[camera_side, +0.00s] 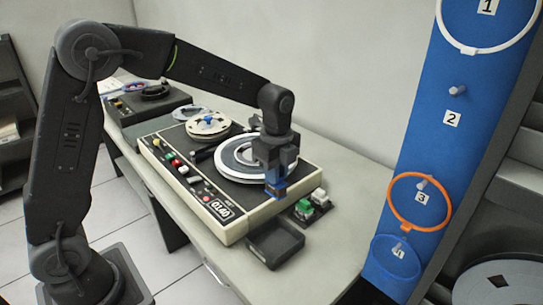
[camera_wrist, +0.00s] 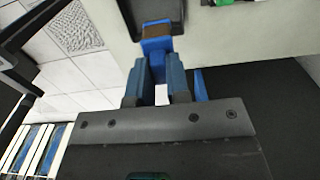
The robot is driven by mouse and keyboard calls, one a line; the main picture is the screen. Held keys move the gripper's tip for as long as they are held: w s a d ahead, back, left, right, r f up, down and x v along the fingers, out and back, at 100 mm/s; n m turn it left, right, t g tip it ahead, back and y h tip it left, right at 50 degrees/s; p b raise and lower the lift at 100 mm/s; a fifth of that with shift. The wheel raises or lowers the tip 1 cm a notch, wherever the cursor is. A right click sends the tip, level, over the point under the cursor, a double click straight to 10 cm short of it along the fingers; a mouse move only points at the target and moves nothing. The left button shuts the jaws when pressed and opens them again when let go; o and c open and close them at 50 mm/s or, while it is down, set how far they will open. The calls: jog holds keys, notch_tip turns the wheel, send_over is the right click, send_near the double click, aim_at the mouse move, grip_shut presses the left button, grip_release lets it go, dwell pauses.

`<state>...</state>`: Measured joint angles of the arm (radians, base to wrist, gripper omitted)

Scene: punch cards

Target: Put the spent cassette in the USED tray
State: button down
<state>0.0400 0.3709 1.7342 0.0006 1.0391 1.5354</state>
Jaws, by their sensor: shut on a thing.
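My gripper (camera_side: 273,176) points down over the front right corner of the tape machine marked 0140. It is shut on a small blue piece with a brown face, which I take to be the cassette (camera_wrist: 157,46). In the wrist view the piece sticks out past the two fingertips (camera_wrist: 157,66). In the side view it is small and partly hidden by the fingers. A dark open tray (camera_side: 275,250) stands at the front right of the machine, below and near my gripper. I can read no USED label on it.
The tape machine (camera_side: 225,211) with reels fills the desk's middle. A small button box (camera_side: 311,206) with green and white keys stands right of the tray. A second machine (camera_side: 150,103) is behind. A blue board (camera_side: 447,125) with numbered pegs and rings stands at right.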

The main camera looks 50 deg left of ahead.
notch_tip(320, 180, down, 11)
jog(key=shift+r, duration=0.2)
dwell(0.5)
jog(key=shift+f, duration=2.55)
dwell(1.3)
jog(key=c, duration=1)
grip_release()
jog(key=shift+c, duration=1)
notch_tip(320, 180, up, 8)
